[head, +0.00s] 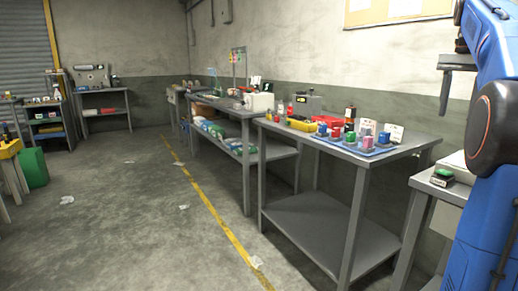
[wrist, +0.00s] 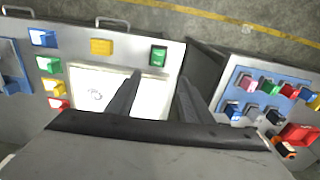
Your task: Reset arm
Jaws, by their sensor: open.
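My gripper (wrist: 160,80) is open, with its two dark fingers apart and nothing between them. In the wrist view it hangs above a grey worktop (wrist: 78,32) with a bright white square panel (wrist: 90,92). A green block (wrist: 158,56) lies just beyond the fingertips. A yellow block (wrist: 101,46) lies at the panel's far side, and several coloured blocks line its left side. In the head view my gripper (head: 457,78) shows at the upper right, raised above the workbenches, partly cut off behind my blue arm.
A grey table (head: 400,152) beside the worktop holds a blue tray (head: 372,151) with several coloured blocks, and red and yellow items. More cluttered benches (head: 245,113) run along the wall. The floor left of the yellow line (head: 222,217) is mostly open, with scraps lying about.

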